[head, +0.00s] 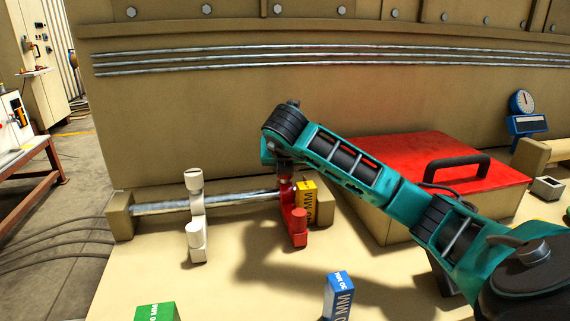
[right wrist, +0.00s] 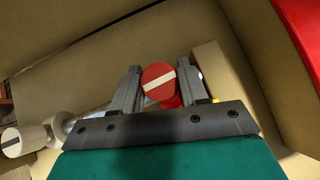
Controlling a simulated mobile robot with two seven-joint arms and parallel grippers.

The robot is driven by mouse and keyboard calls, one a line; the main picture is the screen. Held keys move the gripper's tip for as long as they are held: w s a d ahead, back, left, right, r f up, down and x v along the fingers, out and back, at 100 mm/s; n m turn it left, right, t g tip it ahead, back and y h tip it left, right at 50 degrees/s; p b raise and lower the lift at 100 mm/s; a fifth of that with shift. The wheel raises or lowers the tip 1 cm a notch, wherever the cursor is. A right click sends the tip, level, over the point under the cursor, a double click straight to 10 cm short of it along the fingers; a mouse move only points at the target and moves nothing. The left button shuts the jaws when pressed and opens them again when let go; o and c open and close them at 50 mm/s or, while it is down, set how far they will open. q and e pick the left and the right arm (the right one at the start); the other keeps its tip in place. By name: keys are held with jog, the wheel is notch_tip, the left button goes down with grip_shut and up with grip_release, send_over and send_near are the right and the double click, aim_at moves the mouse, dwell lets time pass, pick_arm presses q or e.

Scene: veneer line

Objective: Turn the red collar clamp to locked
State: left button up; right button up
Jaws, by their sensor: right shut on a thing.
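The red collar clamp (head: 299,228) sits on a steel rod (head: 232,201) near the rod's right end. Its round red knob with a white bar (right wrist: 158,83) shows in the right wrist view; the bar is tilted, its right end higher. My right gripper (head: 285,172) comes down from above and is shut on this knob, one finger on each side. It hides the clamp's upper part in the head view. My left gripper is not in view.
A white clamp (head: 196,222) stands further left on the rod; its knob (right wrist: 12,142) shows too. A yellow block (head: 307,193) is close right of the red clamp. A red-lidded box (head: 385,160) stands right. Blue (head: 338,296) and green (head: 155,312) blocks lie in front.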

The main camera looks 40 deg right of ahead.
jog(key=shift+w+d+r, duration=0.1)
jog(key=shift+d+r, duration=0.15)
jog(key=shift+r, duration=0.1)
dwell(0.6)
jog(key=o, duration=1)
jog(key=shift+a+f, duration=0.1)
jog(key=shift+f, duration=0.2)
jog(key=p+v, duration=0.1)
jog(key=v, duration=1.2)
jog(key=shift+f, duration=0.1)
